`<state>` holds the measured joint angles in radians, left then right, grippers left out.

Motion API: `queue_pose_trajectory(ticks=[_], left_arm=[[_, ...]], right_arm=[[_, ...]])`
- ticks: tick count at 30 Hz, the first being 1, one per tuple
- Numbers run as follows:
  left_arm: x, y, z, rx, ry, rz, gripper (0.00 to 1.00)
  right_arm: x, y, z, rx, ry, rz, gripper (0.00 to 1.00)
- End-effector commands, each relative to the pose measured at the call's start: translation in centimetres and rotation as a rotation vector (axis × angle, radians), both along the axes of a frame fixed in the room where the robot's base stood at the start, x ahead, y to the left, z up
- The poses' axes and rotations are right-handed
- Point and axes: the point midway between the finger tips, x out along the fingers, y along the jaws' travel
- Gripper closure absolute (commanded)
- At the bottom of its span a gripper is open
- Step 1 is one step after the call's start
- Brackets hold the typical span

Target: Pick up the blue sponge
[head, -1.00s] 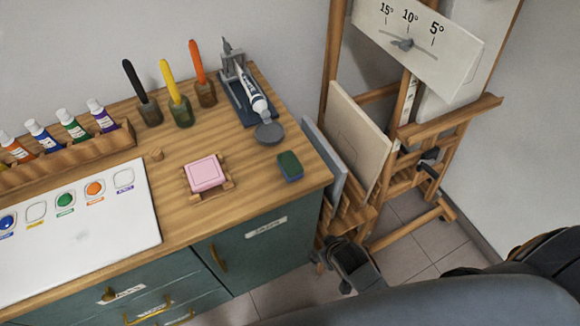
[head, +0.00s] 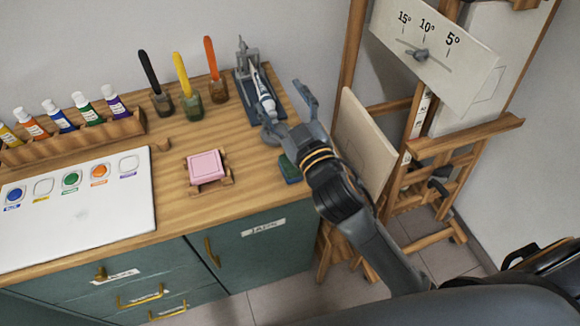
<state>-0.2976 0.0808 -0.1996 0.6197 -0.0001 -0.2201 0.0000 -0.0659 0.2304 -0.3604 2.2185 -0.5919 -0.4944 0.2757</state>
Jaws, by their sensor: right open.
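The sponge (head: 288,170) lies near the right edge of the wooden worktop, with a dark green top and a blue lower part. My right arm now covers part of it. My right gripper (head: 287,108) is open and empty. Its fingers are spread over the right end of the worktop, farther back than the sponge and in front of the tube stand. The sponge is not between the fingers. My left gripper is out of view.
A pink block on a wooden holder (head: 206,168) sits left of the sponge. A tube stand (head: 246,100) and several brushes in jars are behind. A white paint panel (head: 80,215) lies at left. An easel (head: 462,148) stands at right.

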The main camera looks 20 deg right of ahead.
Motion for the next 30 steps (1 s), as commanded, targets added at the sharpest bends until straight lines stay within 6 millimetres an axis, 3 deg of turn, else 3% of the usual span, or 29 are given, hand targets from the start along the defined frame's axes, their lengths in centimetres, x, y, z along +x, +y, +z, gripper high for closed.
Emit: queue_pose_trajectory(ticks=[1, 3, 6, 8, 11, 13, 16, 19, 22, 26, 30], left_arm=[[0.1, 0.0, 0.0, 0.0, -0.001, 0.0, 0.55], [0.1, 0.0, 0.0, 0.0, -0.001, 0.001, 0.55], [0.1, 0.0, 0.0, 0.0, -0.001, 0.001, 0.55], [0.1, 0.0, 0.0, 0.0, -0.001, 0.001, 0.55], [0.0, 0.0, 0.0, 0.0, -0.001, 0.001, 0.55], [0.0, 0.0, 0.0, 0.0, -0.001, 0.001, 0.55], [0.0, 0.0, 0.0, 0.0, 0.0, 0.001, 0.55], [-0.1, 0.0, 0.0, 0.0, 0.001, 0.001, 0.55], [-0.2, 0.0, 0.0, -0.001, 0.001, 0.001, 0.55], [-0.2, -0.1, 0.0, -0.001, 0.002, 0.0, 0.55], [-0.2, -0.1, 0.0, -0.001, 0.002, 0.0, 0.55]], right_arm=[[0.5, 2.0, 3.2, -0.042, -0.132, 0.068, 0.31], [0.3, 5.3, 7.1, -0.112, -0.309, 0.182, 0.31], [-1.4, 10.4, 10.9, -0.234, -0.536, 0.37, 0.31], [-2.9, 13.4, 12.1, -0.321, -0.653, 0.495, 0.31], [-5.6, 17.8, 12.0, -0.494, -0.806, 0.715, 0.31], [-7.3, 20.2, 10.6, -0.635, -0.879, 0.877, 0.31], [-8.9, 22.1, 7.1, -0.861, -0.924, 1.109, 0.31], [-9.1, 21.8, 2.6, -1.115, -0.889, 1.332, 0.31], [-7.9, 19.2, -1.8, -1.385, -0.761, 1.531, 0.31], [-5.0, 12.8, -5.5, -1.719, -0.461, 1.719, 0.31], [-2.2, 5.5, -6.1, -1.97, -0.081, 1.803, 0.31]])
